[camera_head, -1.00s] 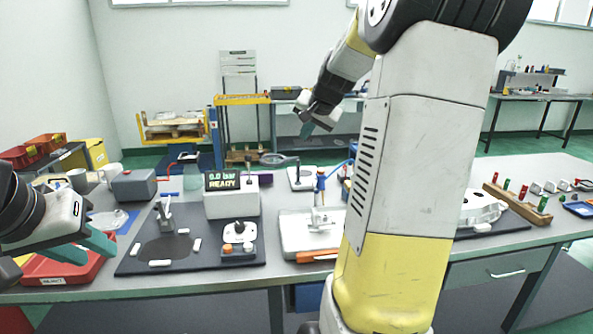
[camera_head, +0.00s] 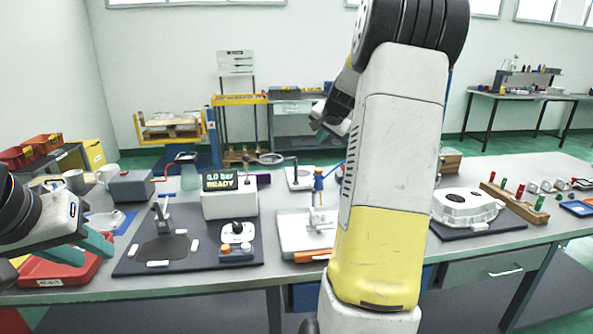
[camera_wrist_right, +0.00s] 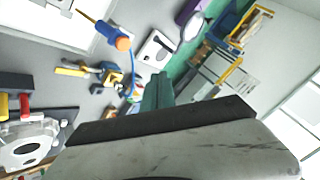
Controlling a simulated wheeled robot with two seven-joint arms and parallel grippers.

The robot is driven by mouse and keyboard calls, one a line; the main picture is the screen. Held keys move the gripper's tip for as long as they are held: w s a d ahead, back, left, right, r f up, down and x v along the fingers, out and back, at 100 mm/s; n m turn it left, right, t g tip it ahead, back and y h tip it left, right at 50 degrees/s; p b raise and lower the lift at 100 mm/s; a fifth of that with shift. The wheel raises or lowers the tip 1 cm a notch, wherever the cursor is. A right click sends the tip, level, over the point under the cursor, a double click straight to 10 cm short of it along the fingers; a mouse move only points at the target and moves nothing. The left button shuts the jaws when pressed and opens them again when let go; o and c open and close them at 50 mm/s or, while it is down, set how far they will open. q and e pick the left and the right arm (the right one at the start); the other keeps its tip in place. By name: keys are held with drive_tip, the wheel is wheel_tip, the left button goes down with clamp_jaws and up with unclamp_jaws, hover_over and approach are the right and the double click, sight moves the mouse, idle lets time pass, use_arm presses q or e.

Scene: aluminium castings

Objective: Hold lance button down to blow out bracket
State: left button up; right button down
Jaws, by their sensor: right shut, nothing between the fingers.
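The lance (camera_head: 318,182), blue with an orange part, stands upright at a white tray (camera_head: 297,242) in the middle of the table. It also shows in the right wrist view as a blue and orange handle (camera_wrist_right: 112,36) with a thin tip and blue hose. A small metal fixture or bracket stands in the tray; I cannot tell which. A white casting (camera_head: 466,206) lies on a dark mat at right. My right gripper (camera_head: 321,131) is raised beyond the table's back, shut and empty, apart from the lance. My left gripper (camera_head: 84,252) is open and empty over the red bin.
A dark mat (camera_head: 215,258) holds a clamp fixture and button box. A red bin (camera_head: 45,270) is at left. My right arm hides part of the table.

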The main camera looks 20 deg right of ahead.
sight(319, 170)
wheel_tip(319, 170, down, 7)
drive_tip(key=shift+f, duration=0.2)
drive_tip(key=shift+f, duration=0.1)
idle(2.1)
drive_tip(key=shift+f, duration=0.3)
drive_tip(key=shift+f, duration=0.65)
idle(1.5)
drive_tip(key=shift+r, duration=0.15)
idle(0.8)
drive_tip(key=shift+r, duration=0.95)
drive_tip(key=shift+r, duration=2.5)
